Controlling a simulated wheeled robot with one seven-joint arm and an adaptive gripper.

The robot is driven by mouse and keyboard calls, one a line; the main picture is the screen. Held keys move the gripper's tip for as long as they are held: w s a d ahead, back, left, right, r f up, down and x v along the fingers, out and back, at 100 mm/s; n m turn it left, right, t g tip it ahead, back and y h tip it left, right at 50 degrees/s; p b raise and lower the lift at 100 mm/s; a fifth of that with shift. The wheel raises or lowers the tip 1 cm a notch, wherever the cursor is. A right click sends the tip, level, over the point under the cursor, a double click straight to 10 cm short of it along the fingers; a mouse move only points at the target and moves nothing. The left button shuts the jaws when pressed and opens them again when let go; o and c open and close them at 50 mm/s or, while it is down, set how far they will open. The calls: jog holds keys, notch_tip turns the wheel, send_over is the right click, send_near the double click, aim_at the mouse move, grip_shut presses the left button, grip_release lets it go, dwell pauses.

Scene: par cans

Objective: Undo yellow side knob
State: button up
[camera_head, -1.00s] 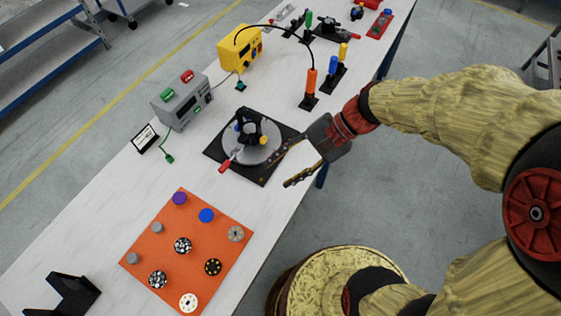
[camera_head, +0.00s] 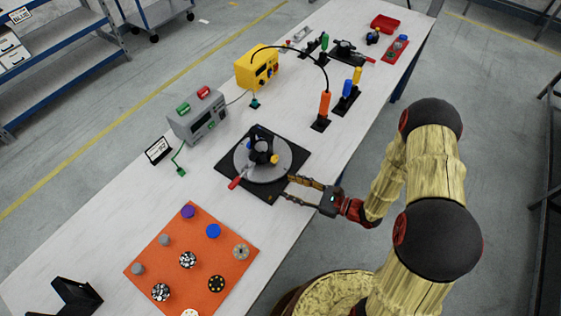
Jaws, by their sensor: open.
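The par can fixture (camera_head: 262,150) is a black upright part on a round grey turntable (camera_head: 250,173), which sits on a black square base (camera_head: 228,178). A small yellow knob (camera_head: 275,159) shows on the right side of the black part. A red-handled lever (camera_head: 235,183) sticks out at the turntable's lower left. My gripper (camera_head: 286,188) is open and empty. Its two fingers point left at the right edge of the black base, a short way right of the yellow knob. Whether the fingertips touch the base cannot be told.
An orange mat (camera_head: 208,268) with discs and knobs lies at the near left. A grey device (camera_head: 198,117) and a yellow device (camera_head: 257,67) stand along the far side. An orange-handled tool (camera_head: 324,105) stands upright behind the fixture. White table is clear between mat and base.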

aim_at(277, 160)
jog(key=w+d+t, duration=0.1)
jog(key=w+r+t, duration=0.1)
jog(key=w, duration=0.1)
jog(key=w+d+t, duration=0.1)
jog(key=shift+w+d+r+m+h, duration=0.3)
jog(key=shift+d+r+h, duration=0.05)
jog(key=shift+h, duration=0.05)
jog(key=shift+w+a, duration=0.25)
jog(key=shift+a, duration=0.25)
jog(key=shift+b+x, duration=0.7)
jog(key=shift+x, duration=2.65)
jog(key=shift+r, duration=0.1)
jog(key=shift+c, duration=1)
grip_shut()
